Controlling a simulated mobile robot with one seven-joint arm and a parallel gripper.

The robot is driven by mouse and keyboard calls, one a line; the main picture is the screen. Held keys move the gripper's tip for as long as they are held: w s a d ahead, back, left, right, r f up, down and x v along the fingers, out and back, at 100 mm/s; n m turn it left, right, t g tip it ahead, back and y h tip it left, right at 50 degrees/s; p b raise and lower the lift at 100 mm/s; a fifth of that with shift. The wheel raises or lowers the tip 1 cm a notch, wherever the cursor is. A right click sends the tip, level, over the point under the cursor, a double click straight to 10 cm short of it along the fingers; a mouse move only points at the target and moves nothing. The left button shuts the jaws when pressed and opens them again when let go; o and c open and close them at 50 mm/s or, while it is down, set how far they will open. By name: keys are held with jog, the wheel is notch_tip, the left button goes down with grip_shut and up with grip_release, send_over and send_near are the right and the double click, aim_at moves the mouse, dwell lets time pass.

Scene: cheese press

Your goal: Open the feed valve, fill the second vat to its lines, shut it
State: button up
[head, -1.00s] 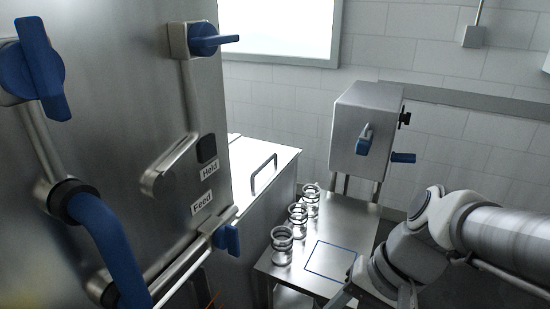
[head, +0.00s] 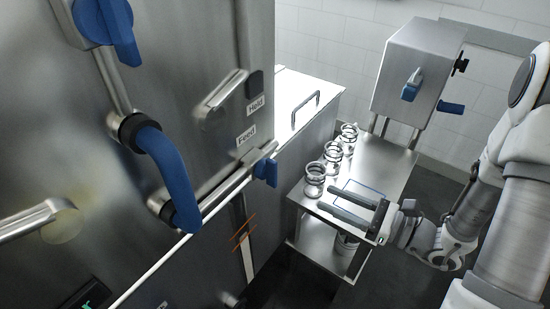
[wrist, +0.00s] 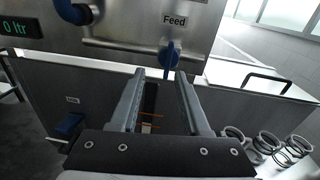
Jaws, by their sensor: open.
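The feed valve's blue handle (head: 265,172) hangs from a pipe below the "Feed" label (head: 246,135). It also shows in the wrist view (wrist: 172,56), pointing down, between and beyond the fingertips. My gripper (head: 327,200) is open and empty, apart from the handle, its fingers pointing left over the small steel table. It also shows in the wrist view (wrist: 160,76). Orange lines (head: 243,229) mark a narrow upright strip on the steel front below the valve; they show between my fingers in the wrist view (wrist: 150,120). Which vat is the second is not clear.
Several glass jars (head: 314,180) stand on the small table (head: 388,160). A steel box (head: 418,65) with blue handles stands behind. A display (wrist: 14,28) reads "0 ltr". Another blue handle (wrist: 70,124) sits low at left. A lid with a bar handle (head: 305,110) lies beyond the feed valve.

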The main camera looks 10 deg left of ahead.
aim_at(277, 169)
jog(key=shift+m+t, duration=0.6)
jog(key=p+x, duration=0.1)
jog(key=x, duration=0.4)
jog(key=w+f+p+x, duration=0.1)
jog(key=x, duration=0.5)
jog(key=p+x, duration=0.1)
jog(key=x, duration=0.5)
jog(key=shift+w+d+f, duration=0.2)
grip_shut()
